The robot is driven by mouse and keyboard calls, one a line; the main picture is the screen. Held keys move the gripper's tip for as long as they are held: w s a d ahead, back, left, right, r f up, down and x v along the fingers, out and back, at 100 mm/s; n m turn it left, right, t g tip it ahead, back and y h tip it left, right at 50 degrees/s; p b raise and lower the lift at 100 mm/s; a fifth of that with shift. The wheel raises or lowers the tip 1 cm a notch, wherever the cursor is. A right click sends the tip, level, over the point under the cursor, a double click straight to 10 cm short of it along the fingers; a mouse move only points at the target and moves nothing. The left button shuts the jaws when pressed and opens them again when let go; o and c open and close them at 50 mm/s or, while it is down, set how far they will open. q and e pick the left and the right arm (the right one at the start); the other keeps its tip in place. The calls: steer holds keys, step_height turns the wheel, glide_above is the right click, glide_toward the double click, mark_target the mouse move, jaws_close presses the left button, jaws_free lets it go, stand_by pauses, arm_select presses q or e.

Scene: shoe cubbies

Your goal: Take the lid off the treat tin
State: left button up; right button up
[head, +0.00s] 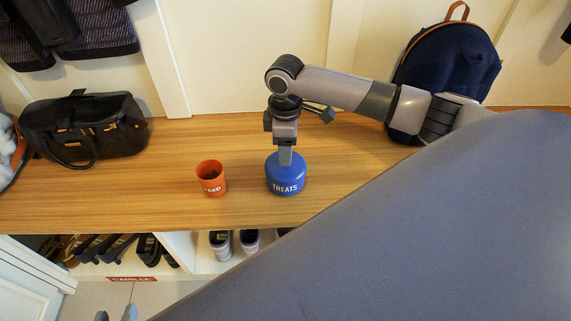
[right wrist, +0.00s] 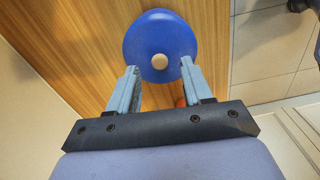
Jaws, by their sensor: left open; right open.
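The blue treat tin (head: 285,177), lettered TREATS, stands upright on the wooden bench top. In the right wrist view its round blue lid (right wrist: 158,35) is on it, with a small pale knob (right wrist: 159,61). My right gripper (head: 285,160) points down right over the tin. In the right wrist view its open fingers lie on either side of the knob; I cannot tell whether they touch the lid. My left gripper (head: 116,314) shows only its fingertips at the bottom left edge of the head view, apart and empty, away from the tin.
An orange cup (head: 211,180) stands just left of the tin. A black bag (head: 85,128) lies at the left of the bench and a navy backpack (head: 450,65) stands at the back right. Shoes (head: 235,241) sit in the cubbies below. The bench between bag and cup is clear.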

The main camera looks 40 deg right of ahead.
step_height(320, 180, down, 3)
steer(key=shift+r, duration=0.2)
jaws_close()
steer(key=shift+r, duration=0.15)
